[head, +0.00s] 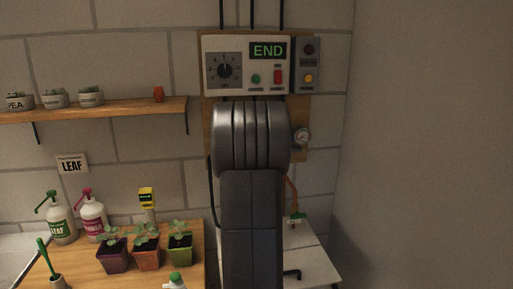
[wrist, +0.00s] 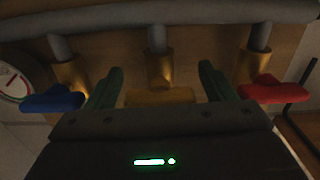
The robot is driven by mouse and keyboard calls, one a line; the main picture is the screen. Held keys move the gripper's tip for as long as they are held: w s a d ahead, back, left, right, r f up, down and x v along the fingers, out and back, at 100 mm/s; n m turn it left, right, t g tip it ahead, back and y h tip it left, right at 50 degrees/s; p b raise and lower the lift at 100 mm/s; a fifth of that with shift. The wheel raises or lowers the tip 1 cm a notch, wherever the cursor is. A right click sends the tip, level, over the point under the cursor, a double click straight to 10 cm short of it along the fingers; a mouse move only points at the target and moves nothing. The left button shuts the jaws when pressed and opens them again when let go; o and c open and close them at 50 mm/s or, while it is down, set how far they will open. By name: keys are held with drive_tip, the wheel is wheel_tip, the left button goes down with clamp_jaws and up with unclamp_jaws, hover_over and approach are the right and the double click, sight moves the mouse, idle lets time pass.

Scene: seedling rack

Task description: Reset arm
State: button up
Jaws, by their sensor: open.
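My gripper (wrist: 160,68) shows in the wrist view with its two dark green fingers apart and nothing visible held between them. Past the fingers are brass valve bodies on grey pipes, with a blue handle (wrist: 53,100) at the left and a red handle (wrist: 273,90) at the right. A yellow part (wrist: 160,97) shows between the fingers, near the middle valve; whether the gripper touches it I cannot tell. In the head view my grey arm stands upright in the middle and hides the gripper and the valves.
A control panel (head: 233,83) reading END hangs on the wall above my arm. Potted seedlings (head: 146,249) and spray bottles (head: 62,222) stand on the wooden bench at left. A shelf (head: 120,108) holds small pots.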

drive_tip(key=s+d+n+b, duration=0.2)
drive_tip(key=s+n, duration=0.5)
drive_tip(key=s, duration=0.4)
idle(0.6)
drive_tip(key=shift+d+r, duration=0.1)
